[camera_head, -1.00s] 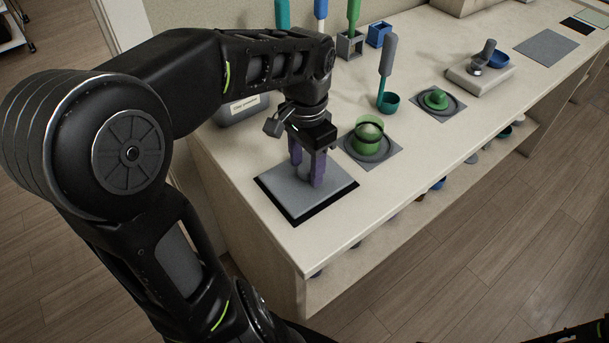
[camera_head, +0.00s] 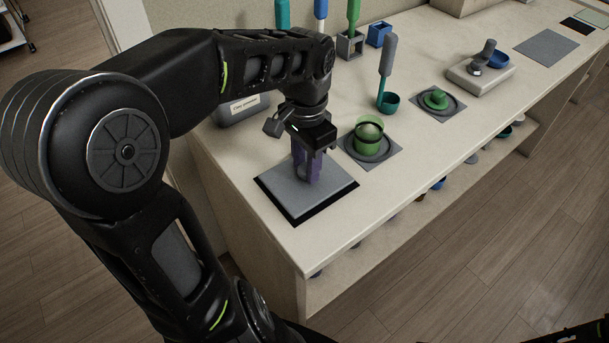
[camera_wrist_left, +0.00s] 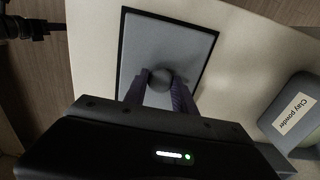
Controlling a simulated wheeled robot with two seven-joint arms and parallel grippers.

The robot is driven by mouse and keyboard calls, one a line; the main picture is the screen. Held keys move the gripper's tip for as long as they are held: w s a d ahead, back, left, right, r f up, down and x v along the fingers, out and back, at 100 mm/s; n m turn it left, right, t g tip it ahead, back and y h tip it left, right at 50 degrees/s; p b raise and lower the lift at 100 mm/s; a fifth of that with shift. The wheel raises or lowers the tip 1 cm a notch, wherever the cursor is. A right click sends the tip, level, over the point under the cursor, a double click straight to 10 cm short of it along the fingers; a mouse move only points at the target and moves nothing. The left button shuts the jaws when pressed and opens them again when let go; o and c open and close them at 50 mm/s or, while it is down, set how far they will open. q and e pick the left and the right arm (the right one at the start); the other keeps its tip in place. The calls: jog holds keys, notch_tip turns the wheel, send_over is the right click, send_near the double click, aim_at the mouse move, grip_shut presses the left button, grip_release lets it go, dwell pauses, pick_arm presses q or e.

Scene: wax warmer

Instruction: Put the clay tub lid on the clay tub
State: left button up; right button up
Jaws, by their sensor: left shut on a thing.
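The clay tub lid (camera_head: 290,197) looks like a flat grey square plate with a round grey knob (camera_wrist_left: 160,77) at its middle. It lies on a black mat, whose dark border shows around it. My left gripper (camera_head: 307,180) points down over the plate, its purple fingers shut on the knob, one on each side. The clay tub (camera_head: 243,110) is a grey rounded container labelled "Clay powder", behind the gripper and partly hidden by my arm. It shows at the right of the left wrist view (camera_wrist_left: 297,115).
The counter's front edge is close to the lid. Several items sit on the shelf below.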

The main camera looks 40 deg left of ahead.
pick_arm(q)
grip_shut()
jog(key=shift+r+p, duration=0.35)
jog(key=shift+r, duration=0.1)
dwell(0.6)
jog(key=shift+r+p, duration=1.45)
jog(key=shift+r, duration=0.2)
